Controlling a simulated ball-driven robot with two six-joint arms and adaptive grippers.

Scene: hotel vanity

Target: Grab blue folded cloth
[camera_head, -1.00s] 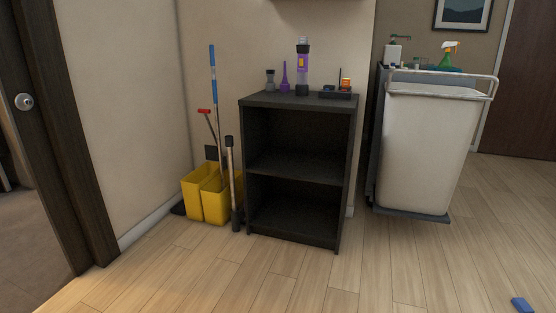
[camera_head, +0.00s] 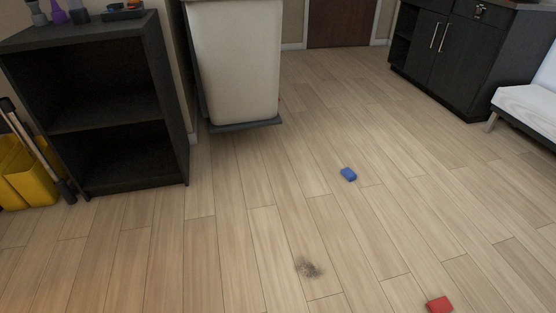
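A small blue folded cloth (camera_head: 348,174) lies flat on the wood floor, a little right of the middle of the view. Nothing covers it and nothing touches it. Neither of my grippers shows in the head view.
A red folded cloth (camera_head: 439,304) lies on the floor at the bottom right. A dark smudge (camera_head: 309,268) marks the floor. A dark shelf (camera_head: 120,190) and a pale cart (camera_head: 236,70) stand left, a dark cabinet (camera_head: 437,60) and white seat (camera_head: 530,103) right.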

